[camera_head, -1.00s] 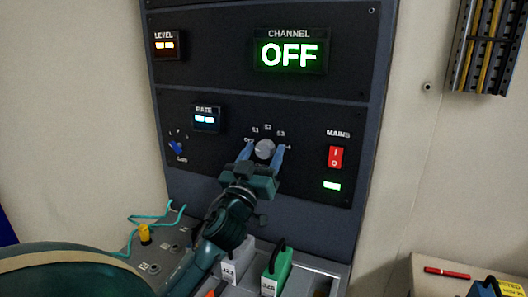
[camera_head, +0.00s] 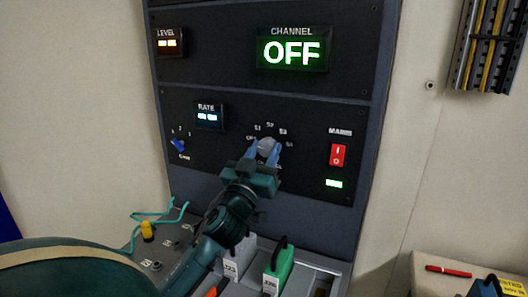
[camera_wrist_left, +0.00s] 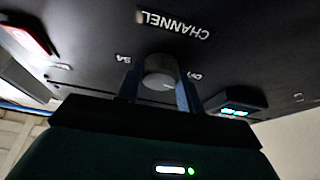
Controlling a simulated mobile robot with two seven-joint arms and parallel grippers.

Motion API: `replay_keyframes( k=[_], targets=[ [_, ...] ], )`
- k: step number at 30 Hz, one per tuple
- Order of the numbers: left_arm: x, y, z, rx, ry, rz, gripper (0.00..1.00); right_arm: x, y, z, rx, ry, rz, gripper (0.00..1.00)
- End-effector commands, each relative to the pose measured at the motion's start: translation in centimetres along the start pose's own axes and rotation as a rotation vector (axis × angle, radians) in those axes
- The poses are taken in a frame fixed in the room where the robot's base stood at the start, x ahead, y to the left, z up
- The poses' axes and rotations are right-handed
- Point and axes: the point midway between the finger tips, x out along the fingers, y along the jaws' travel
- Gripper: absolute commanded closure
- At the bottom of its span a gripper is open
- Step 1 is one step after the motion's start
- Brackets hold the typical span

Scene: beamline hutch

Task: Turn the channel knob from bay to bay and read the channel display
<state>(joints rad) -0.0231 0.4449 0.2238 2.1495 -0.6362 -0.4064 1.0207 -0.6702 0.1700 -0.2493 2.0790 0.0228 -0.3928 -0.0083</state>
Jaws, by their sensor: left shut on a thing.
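The grey channel knob (camera_head: 267,146) sits on the lower black panel, ringed by labels such as S1, S2 and S3. My left gripper (camera_head: 265,153) is shut on it, with a blue finger on each side. The left wrist view also shows the knob (camera_wrist_left: 160,72) between the fingers, with a small pale mark on its face near the OFF label. The channel display (camera_head: 291,52) above reads OFF in green. My right gripper is not in view.
A red mains switch (camera_head: 338,155) with a lit green lamp is right of the knob. The rate display (camera_head: 208,116) and a blue gain knob (camera_head: 178,145) are to the left. A green module (camera_head: 278,271) and a yellow-capped part (camera_head: 147,231) stand below.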

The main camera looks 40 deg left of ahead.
Motion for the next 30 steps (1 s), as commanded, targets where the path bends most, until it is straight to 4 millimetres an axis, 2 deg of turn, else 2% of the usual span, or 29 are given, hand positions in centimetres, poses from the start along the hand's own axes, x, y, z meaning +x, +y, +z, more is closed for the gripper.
replay_keyframes(
  k=[11, 21, 30],
  targets=[
    [0.1, -0.2, -0.3, 0.244, 0.000, 0.101, 0.86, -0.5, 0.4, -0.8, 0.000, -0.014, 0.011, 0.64],
    [0.2, -0.3, -0.4, 0.471, 0.000, 0.195, 0.86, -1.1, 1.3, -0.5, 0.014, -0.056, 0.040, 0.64],
    [0.1, -0.3, -0.3, 0.580, 0.003, 0.239, 0.86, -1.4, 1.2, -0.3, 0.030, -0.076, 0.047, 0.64]
  ],
)
